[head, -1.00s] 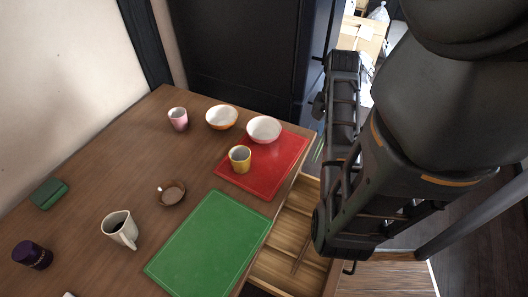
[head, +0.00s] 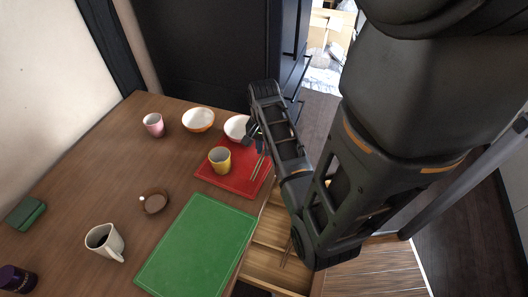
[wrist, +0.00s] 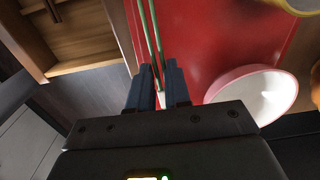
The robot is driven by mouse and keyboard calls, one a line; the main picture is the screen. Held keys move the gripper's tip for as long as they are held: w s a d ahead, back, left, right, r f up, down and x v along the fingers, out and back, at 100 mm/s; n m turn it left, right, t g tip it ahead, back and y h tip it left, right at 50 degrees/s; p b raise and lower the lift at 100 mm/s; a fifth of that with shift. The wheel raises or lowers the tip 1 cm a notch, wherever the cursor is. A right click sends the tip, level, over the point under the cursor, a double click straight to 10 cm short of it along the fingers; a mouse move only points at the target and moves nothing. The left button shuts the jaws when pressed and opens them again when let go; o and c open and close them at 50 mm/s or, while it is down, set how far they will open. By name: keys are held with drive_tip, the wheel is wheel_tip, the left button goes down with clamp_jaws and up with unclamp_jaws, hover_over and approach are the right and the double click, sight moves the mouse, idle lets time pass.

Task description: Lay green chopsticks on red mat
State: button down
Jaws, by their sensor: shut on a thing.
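The red mat (head: 232,182) lies at the table's far right edge, and it fills much of the wrist view (wrist: 205,40). My gripper (head: 256,138) is over the mat's right part. In the wrist view my gripper (wrist: 159,72) is shut on the green chopsticks (wrist: 148,28), which stick out past the fingertips. In the head view the chopsticks (head: 258,166) show over the mat's right side, near its edge. I cannot tell whether they touch the mat.
A green mat (head: 195,245) lies in front of the red one. An open drawer (head: 275,265) juts out below the table's right edge. A white and orange bowl (head: 198,120), pink cup (head: 154,125), brown dish (head: 154,202) and cream mug (head: 104,242) stand to the left.

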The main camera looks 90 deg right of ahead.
drive_tip(key=shift+f, duration=1.4)
drive_tip(key=shift+f, duration=0.15)
drive_tip(key=c, duration=1.1)
unclamp_jaws()
